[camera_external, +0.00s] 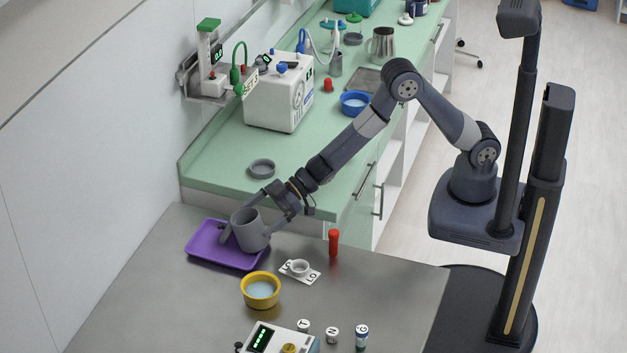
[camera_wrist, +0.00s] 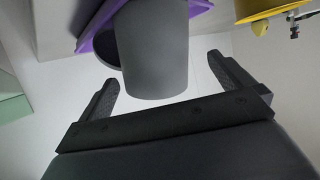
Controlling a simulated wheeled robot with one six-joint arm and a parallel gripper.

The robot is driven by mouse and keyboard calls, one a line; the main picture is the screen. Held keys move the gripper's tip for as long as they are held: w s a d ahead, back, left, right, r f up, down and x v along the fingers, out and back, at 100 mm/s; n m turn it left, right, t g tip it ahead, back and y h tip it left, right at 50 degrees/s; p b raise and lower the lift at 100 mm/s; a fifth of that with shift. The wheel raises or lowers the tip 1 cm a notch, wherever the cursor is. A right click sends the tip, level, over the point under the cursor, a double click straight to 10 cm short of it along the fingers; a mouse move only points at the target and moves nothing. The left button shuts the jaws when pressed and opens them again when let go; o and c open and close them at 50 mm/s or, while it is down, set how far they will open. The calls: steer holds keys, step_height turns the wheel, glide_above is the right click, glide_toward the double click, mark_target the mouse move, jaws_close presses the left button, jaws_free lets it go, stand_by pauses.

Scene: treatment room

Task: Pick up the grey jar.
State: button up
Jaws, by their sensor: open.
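The grey jar (camera_external: 250,232) is at the right part of the purple tray (camera_external: 205,253) on the steel table. In the wrist view the jar (camera_wrist: 152,50) is a plain grey cylinder in front of the purple tray (camera_wrist: 92,28), with a dark rounded shape at its left. My gripper (camera_external: 254,222) is open around the jar. In the wrist view my gripper (camera_wrist: 163,75) has one finger on each side of the jar, with a visible gap on both sides. The jar's lower edge in the external view is partly hidden.
A device (camera_external: 277,340) and small labelled containers are at the front. A grey dish (camera_external: 262,168) sits on the green counter behind my gripper.

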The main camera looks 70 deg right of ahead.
steer(key=shift+c, duration=0.3)
steer(key=shift+c, duration=1.3)
steer(key=shift+r, duration=0.1)
